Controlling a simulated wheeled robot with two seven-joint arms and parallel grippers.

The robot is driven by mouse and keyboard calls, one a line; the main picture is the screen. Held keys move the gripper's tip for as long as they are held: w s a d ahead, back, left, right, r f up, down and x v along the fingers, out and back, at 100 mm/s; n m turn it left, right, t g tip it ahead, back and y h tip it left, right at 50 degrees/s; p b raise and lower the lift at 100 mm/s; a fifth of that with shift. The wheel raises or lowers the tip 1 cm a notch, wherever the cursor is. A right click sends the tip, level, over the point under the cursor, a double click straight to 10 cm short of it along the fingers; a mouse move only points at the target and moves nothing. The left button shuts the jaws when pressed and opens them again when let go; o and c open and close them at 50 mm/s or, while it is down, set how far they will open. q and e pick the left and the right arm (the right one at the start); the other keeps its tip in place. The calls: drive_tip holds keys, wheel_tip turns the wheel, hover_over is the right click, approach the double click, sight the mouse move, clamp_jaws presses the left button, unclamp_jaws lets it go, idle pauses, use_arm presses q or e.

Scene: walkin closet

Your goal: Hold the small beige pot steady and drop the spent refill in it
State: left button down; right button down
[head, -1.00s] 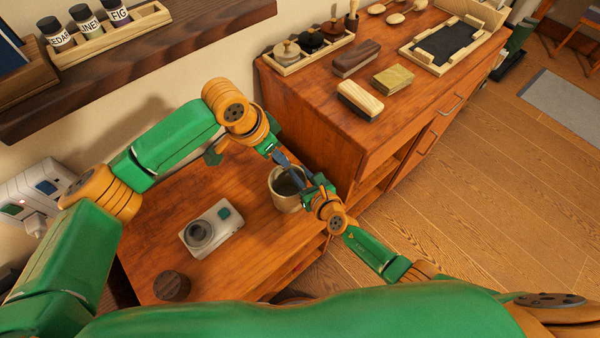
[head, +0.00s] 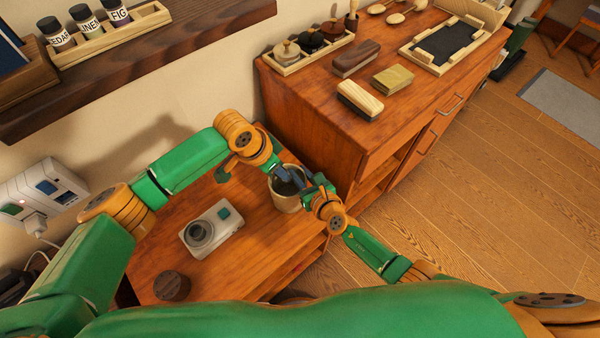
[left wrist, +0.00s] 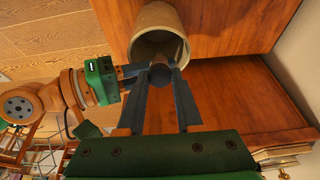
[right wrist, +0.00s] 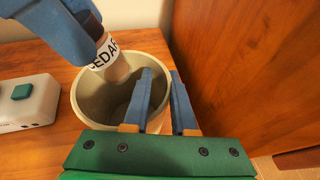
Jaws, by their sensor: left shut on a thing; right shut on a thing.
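The small beige pot (head: 287,199) stands upright on the low wooden cabinet; it also shows in the left wrist view (left wrist: 157,20) and the right wrist view (right wrist: 88,108). My right gripper (right wrist: 160,95) is shut on the pot's wall, one finger inside and one outside. My left gripper (head: 287,176) is at the pot's mouth. It is shut on the spent refill, a small vial with a white label reading "CEDAR" (right wrist: 111,60), dark at its end in the left wrist view (left wrist: 160,76). The vial's lower end is at the pot's opening; I cannot tell how deep it reaches.
A white device (head: 211,228) with a round dial and a dark round wooden piece (head: 172,286) share the low cabinet. A taller cabinet (head: 330,120) with brushes and trays rises close behind the pot. A shelf (head: 150,50) holding labelled vials overhangs at upper left.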

use_arm(q)
drive_tip(key=c, duration=0.5)
unclamp_jaws()
use_arm(e)
drive_tip(key=shift+s+f, duration=0.1)
drive_tip(key=shift+f, duration=0.05)
use_arm(q)
drive_tip(key=shift+r, duration=0.1)
use_arm(e)
drive_tip(key=c, duration=0.8)
unclamp_jaws()
use_arm(q)
drive_tip(key=v, duration=1.1)
drive_tip(key=shift+r, duration=0.4)
use_arm(e)
drive_tip(key=shift+o, duration=0.8)
use_arm(q)
drive_tip(key=shift+a, duration=0.15)
